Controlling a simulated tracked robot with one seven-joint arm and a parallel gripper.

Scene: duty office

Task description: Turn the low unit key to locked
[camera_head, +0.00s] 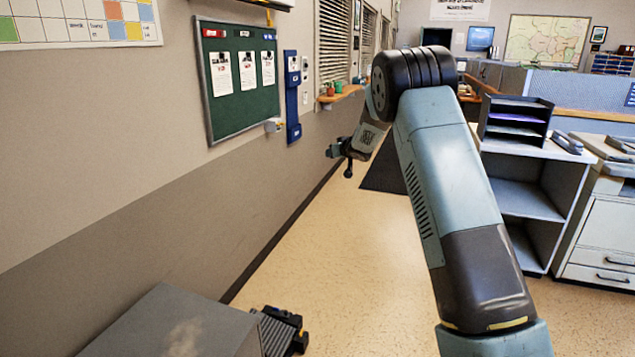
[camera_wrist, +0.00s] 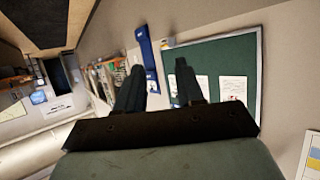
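No key can be made out in either view. A tall blue wall panel (camera_head: 291,110) hangs right of the green notice board, with a pale fitting near its top and a box lower down. The same blue panel (camera_wrist: 147,55) shows in the wrist view between my finger tips, some way beyond them. Which part is the low unit, and how its key is turned, I cannot tell. My gripper (camera_head: 334,151) is in the air right of the panel in the head view. In the wrist view my gripper (camera_wrist: 160,67) has its two dark fingers apart, with nothing between them.
The green notice board (camera_head: 238,75) with papers is on the left wall. A small wooden shelf (camera_head: 341,95) with pots juts from the wall farther back. A grey shelf unit (camera_head: 528,190) with a dark tray stands at right. The floor (camera_head: 320,270) along the wall is mostly clear.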

